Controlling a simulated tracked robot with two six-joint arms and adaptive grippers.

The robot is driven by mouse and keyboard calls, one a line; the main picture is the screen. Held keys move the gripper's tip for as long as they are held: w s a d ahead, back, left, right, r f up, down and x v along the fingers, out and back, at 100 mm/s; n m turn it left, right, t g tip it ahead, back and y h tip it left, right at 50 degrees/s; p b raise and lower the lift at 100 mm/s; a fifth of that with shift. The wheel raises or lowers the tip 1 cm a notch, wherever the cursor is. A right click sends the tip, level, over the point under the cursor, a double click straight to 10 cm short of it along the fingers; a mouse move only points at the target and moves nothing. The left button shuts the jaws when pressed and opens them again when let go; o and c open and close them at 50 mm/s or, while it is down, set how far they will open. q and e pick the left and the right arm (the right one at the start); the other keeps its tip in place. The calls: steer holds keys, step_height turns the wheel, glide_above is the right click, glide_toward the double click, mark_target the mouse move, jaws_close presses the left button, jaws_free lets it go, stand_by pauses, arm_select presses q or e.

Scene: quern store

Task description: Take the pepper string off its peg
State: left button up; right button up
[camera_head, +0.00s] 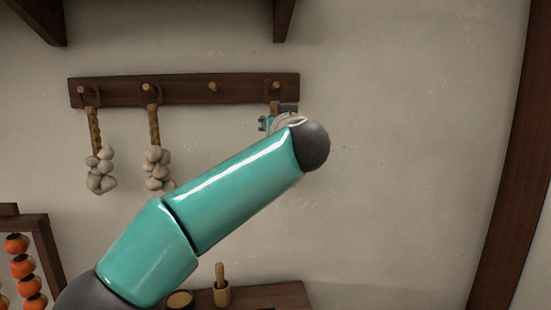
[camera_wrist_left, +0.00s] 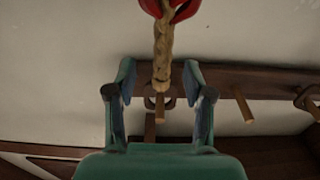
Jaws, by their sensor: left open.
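The pepper string hangs by a braided straw loop (camera_head: 275,107) on the rightmost peg (camera_head: 276,86) of a dark wall rail (camera_head: 185,91). My teal left arm hides its lower part in the head view. The left wrist view, where the wall appears upside down, shows the braid (camera_wrist_left: 162,52) with red peppers (camera_wrist_left: 174,8) at the top edge. The loop still passes around the peg (camera_wrist_left: 160,106). My left gripper (camera_wrist_left: 160,72) is open, one finger on each side of the braid, with gaps showing. It is mostly hidden in the head view. My right gripper is not in view.
Two garlic strings (camera_head: 101,170) (camera_head: 158,168) hang on the left pegs. The third peg (camera_head: 212,87) is bare. Dark brackets (camera_head: 284,18) jut out above. A mortar with pestle (camera_head: 222,291) and a bowl (camera_head: 180,299) stand below. The wall right of the rail is clear.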

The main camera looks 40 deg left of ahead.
arm_select(q)
steer(key=p+x, duration=0.1)
steer(key=x, duration=0.2)
steer(key=shift+w+a+r, duration=0.1)
steer(key=shift+a+r, duration=0.05)
steer(key=shift+a, duration=0.25)
steer(key=shift+w+a, duration=0.2)
steer(key=shift+w, duration=0.05)
steer(key=shift+c, duration=0.2)
jaws_close()
